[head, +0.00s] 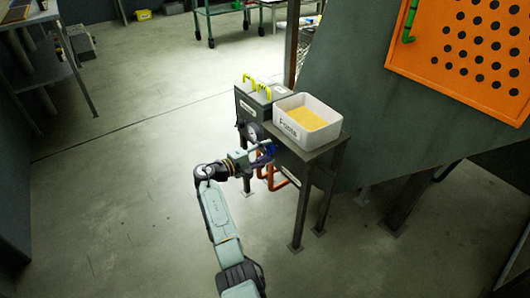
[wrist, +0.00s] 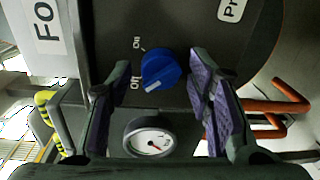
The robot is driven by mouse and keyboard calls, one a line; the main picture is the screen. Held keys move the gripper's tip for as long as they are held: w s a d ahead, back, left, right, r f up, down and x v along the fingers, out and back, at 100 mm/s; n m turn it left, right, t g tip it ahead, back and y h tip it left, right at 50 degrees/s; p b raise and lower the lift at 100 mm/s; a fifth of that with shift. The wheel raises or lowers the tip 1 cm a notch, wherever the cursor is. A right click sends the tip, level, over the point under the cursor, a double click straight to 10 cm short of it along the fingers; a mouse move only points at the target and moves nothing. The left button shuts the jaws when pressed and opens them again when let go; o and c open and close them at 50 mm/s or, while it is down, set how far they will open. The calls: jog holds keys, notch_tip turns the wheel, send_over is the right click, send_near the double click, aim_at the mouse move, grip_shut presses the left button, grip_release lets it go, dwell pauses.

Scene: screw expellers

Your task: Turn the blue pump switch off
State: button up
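The blue pump switch (wrist: 160,70) is a round knob on a dark grey panel in the wrist view. "On" and "Off" labels stand to its left, "On" above "Off". A white mark on the knob's lower part points toward the lower left, near "Off"; I cannot tell whether it lines up exactly. My gripper (wrist: 163,76) is open, with purple-padded fingers to the left and right of the knob, apart from it. In the head view my gripper (head: 266,152) is at the front of the dark machine (head: 255,104); the knob is hard to make out there.
A round gauge (wrist: 149,140) lies below the knob in the wrist view. Orange pipes (wrist: 275,108) are at the right and yellow handles (wrist: 45,108) at the left. In the head view, a white bin (head: 318,136) stands on a metal stand. The floor to the left is clear.

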dwell(0.3)
jog(key=v, duration=1.2)
